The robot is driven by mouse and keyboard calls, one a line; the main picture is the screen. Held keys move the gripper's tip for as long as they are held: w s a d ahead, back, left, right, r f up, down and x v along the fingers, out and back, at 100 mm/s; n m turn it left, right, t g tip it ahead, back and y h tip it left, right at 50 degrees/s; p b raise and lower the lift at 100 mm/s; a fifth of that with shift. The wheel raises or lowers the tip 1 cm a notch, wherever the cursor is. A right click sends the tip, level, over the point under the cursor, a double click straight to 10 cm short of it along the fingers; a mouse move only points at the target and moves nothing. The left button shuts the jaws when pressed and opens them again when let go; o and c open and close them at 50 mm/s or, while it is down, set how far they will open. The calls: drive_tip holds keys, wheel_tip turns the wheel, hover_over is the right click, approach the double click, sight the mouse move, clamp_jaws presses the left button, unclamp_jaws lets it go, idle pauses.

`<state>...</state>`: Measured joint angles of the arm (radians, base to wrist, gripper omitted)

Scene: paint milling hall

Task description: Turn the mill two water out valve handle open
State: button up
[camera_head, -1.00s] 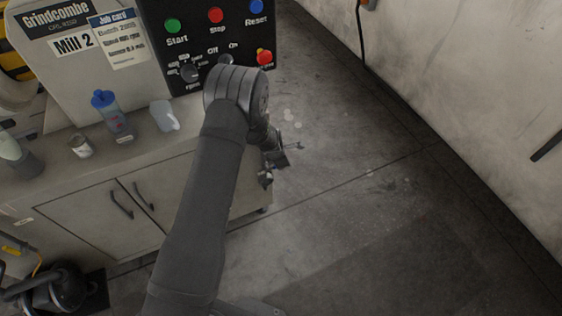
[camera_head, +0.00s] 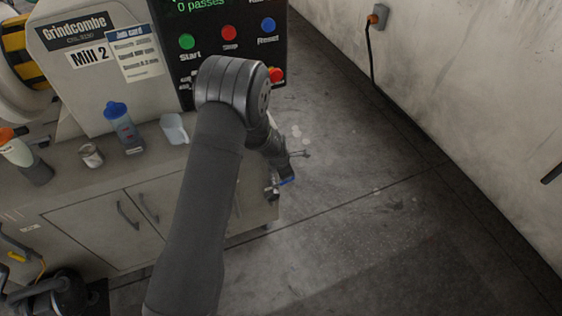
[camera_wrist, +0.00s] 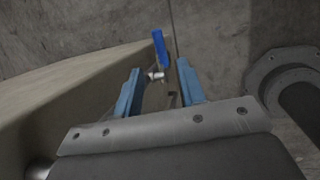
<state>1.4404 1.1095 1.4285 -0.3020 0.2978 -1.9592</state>
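The valve handle (camera_wrist: 160,47) is a blue lever in the wrist view, on a small metallic valve body (camera_wrist: 156,75) at the side of the beige cabinet. A bit of blue at my gripper also shows in the head view (camera_head: 286,182); I cannot tell whether it is the handle or a finger. My gripper (camera_wrist: 157,88) has two light blue fingers, set apart with a gap between them. The handle shows just beyond the fingertips, roughly in line with the gap. I see no contact. My arm hides part of the panel and cabinet side in the head view.
The Mill 2 cabinet (camera_head: 85,232) stands left of my gripper. On its top are a blue-capped bottle (camera_head: 124,128), a can (camera_head: 91,155) and a white scoop (camera_head: 174,129). The control panel is above. Bare floor (camera_head: 370,215) lies right, up to the wall (camera_head: 460,80).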

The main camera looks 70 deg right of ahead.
drive_tip(key=v, duration=0.9)
drive_tip(key=shift+r, duration=0.35)
drive_tip(key=shift+a, duration=0.15)
